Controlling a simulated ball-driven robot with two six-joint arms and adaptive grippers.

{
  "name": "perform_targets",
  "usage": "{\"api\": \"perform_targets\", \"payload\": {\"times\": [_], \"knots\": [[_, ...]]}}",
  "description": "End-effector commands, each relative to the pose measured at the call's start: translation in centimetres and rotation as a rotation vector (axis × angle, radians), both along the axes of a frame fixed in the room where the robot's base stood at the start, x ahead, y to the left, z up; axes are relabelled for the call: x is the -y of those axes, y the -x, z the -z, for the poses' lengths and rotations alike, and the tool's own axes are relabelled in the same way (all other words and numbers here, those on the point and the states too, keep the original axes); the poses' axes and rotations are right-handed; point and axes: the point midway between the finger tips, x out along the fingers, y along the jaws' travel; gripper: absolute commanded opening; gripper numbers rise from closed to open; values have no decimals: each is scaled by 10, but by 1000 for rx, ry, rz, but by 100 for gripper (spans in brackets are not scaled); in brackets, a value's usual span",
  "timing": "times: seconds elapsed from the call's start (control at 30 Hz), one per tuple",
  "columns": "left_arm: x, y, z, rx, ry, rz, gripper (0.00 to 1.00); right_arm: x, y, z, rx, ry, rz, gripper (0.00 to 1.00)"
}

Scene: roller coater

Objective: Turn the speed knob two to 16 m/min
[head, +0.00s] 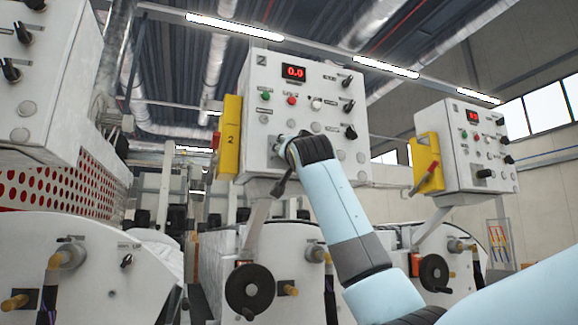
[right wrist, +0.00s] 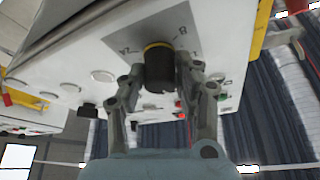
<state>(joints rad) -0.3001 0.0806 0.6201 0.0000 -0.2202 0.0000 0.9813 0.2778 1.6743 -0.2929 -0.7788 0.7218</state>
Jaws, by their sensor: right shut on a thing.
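The white control box marked 2 (head: 258,100) hangs at the centre of the head view. Its red display (head: 293,72) reads 0.0. Black knobs (head: 349,106) sit down its right side; I cannot read their labels. My right gripper (head: 285,150) is at the lower left of this panel, mostly hidden behind my wrist. In the right wrist view, its fingers lie on both sides of a black knob with a yellow ring (right wrist: 159,70) and are shut on it. My left gripper is not in view.
A second control box (head: 465,150) with a red display stands at the right. A yellow holder (head: 229,138) is fixed to the left side of box 2. A black handwheel (head: 250,288) is below it. A white machine with red-dotted mesh (head: 60,185) is at the left.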

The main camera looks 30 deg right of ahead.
Motion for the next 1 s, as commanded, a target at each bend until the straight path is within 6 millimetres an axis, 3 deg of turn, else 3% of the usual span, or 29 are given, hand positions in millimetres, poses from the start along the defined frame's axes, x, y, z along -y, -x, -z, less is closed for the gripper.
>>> {"api": "perform_targets", "payload": {"times": [0.03,0.3,1.0], "knots": [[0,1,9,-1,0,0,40,-1,-1,4,8,-39,-2,0],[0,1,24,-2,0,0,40,-1,-1,2,49,-212,-1,0],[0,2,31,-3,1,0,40,-1,-1,0,75,-320,-1,0]]}}
